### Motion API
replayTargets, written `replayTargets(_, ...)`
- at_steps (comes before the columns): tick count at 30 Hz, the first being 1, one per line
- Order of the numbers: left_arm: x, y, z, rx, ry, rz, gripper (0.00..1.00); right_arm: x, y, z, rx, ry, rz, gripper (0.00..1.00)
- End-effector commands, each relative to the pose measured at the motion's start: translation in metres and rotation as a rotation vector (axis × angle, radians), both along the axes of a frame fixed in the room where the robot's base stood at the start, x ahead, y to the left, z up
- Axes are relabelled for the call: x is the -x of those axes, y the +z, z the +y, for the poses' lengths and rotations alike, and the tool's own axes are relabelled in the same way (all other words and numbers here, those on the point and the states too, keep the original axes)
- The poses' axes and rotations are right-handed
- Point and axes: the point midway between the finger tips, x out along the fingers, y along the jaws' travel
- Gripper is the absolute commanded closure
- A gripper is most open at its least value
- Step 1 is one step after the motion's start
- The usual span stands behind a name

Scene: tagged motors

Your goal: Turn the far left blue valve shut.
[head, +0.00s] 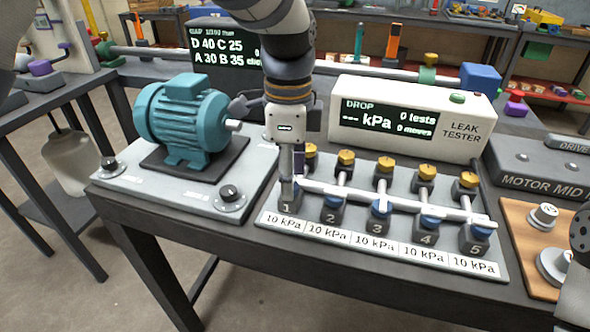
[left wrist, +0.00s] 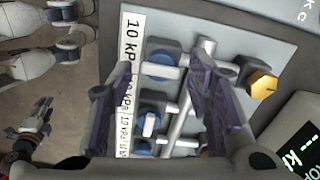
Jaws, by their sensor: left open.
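The far left blue valve (left wrist: 160,66) sits on the block marked 1. In the left wrist view its pale handle lies roughly along its own pipe, while the neighbouring valve's handle (left wrist: 149,124) lies across. In the head view the valve is mostly hidden behind my left gripper (head: 291,180), which points down over block 1. The left gripper is open; in the wrist view its dark purple fingers (left wrist: 164,85) stand on either side of the valve, with no contact visible. What looks like my right gripper (left wrist: 28,132) is small at the wrist view's lower left; its jaws are unclear.
More blue valves (head: 380,211) and yellow knobs (head: 385,162) line the panel, joined by white pipes. The leak tester (head: 410,118) stands behind. A teal motor (head: 183,115) is close on the left. A wooden board (head: 522,228) with metal parts lies right.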

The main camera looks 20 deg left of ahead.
Motion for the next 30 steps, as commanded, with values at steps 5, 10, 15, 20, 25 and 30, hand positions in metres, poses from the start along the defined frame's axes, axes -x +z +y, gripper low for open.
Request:
replayTargets(5, 0.0002, -0.0122, 0.0004, 0.0, 0.001, -0.001, 0.54, 0.0004, -0.0006, 0.0, 0.0, 0.0, 0.002, 0.6)
replayTargets(10, 0.0, -0.0122, 0.0003, 0.0, 0.001, -0.002, 0.54, 0.0002, -0.0005, 0.0001, 0.0, 0.0, 0.001, 0.6)
replayTargets(15, -0.0001, -0.012, 0.0002, 0.0, 0.001, -0.002, 0.83, 0.0002, -0.0005, 0.0, 0.0, 0.0, 0.001, 0.6)
replayTargets(20, -0.0001, -0.0119, 0.0002, 0.0, 0.001, -0.002, 1.0, 0.0002, -0.0005, 0.0001, 0.0, 0.0, 0.001, 0.6)
replayTargets(25, 0.0, -0.0114, 0.0002, 0.001, 0.013, -0.002, 1.0, -0.0007, 0.0005, 0.0001, 0.0, 0.0, -0.002, 0.6)
replayTargets(30, -0.0001, -0.0098, 0.0, 0.001, 0.07, -0.004, 1.0, -0.0048, 0.0043, 0.0001, -0.001, 0.001, -0.017, 0.6)
